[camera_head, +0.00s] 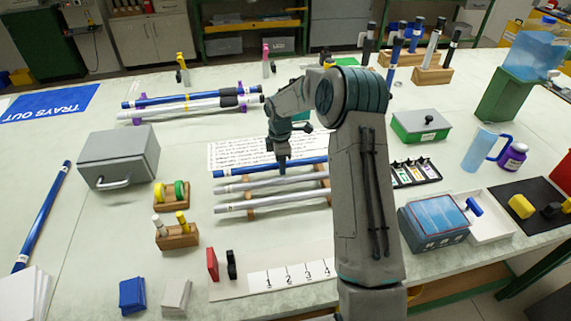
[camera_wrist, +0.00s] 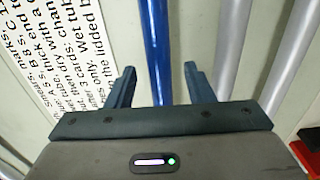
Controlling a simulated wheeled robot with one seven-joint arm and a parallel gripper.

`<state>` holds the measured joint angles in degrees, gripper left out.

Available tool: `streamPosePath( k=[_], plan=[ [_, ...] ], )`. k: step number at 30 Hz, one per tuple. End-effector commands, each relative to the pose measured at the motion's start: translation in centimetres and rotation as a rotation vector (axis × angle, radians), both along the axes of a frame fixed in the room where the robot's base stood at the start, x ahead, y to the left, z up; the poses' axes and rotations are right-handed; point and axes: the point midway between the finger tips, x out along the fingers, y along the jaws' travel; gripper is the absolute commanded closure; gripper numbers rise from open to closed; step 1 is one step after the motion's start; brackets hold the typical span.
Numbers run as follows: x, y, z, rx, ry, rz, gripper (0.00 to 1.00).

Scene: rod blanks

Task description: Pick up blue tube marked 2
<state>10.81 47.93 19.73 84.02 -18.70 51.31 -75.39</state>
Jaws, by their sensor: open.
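A blue tube (camera_head: 238,171) lies at the back of a rack of long tubes in the middle of the table, beside a printed sheet. Two grey-silver tubes (camera_head: 264,184) lie in front of it. No number can be read on the blue tube. My gripper (camera_head: 283,168) points down over the middle of the blue tube. In the wrist view the blue tube (camera_wrist: 157,45) runs between the two open fingers (camera_wrist: 160,85), with nothing gripped. I cannot tell whether the fingertips are down beside it or still above. The gripper body hides its nearer part.
Another blue tube (camera_head: 45,215) lies at the left edge, and one (camera_head: 190,97) lies on a rear rack. A grey lidded box (camera_head: 118,157) stands left. Wooden blocks (camera_head: 176,236) and a numbered board (camera_head: 290,277) are in front. The printed sheet (camera_head: 240,150) lies behind the tubes.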

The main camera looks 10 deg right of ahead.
Motion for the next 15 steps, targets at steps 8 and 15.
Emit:
streamPosePath(
  k=[8,15],
  plan=[
    [0.01,-0.01,0.02,0.0,0.0,0.0,0.97],
    [0.02,-0.06,0.06,0.0,-0.001,0.0,1.0]
  ],
)
